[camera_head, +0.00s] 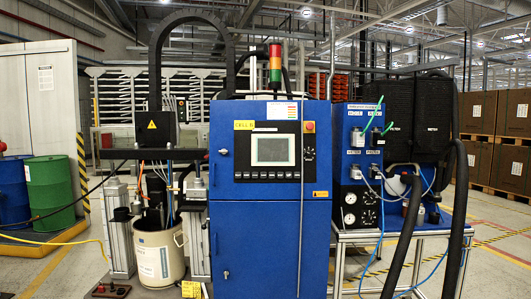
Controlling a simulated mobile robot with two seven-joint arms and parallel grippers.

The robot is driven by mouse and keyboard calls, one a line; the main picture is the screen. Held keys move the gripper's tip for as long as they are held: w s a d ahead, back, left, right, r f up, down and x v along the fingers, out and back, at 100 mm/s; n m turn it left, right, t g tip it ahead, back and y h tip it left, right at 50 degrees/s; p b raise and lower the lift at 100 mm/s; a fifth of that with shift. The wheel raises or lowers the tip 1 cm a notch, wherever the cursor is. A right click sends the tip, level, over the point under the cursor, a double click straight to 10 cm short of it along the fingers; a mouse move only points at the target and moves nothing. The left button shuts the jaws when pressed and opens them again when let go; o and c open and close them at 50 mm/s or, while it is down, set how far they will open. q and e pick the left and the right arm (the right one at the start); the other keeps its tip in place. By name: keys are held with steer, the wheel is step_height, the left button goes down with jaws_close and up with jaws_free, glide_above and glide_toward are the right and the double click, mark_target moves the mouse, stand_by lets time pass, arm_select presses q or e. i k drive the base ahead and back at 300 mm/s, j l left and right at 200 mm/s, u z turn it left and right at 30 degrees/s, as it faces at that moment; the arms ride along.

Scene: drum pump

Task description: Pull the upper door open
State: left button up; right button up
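The upper door (245,188) is the blue upper front panel of a tall blue cabinet (317,230) in the middle of the view. It carries a grey screen (272,150) with a dark surround and a yellow label (257,125). A small round latch (223,152) sits at its left edge. The door looks shut, flush with the cabinet front. A thin pale vertical strip (301,220) runs down the front, right of the screen. Below is a blue lower door (255,245), also shut, with a small latch (226,274). Neither of my grippers is in view.
Left of the cabinet stands a pump with a white bucket (160,258). Blue and green drums (50,183) are at the far left. On the right, a blue valve panel (362,185) and thick black hoses (455,215) stand close by. A signal light (275,65) tops the cabinet.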

mark_target(259, 135)
steer(key=i+j, duration=1.05)
steer(key=i, duration=0.25)
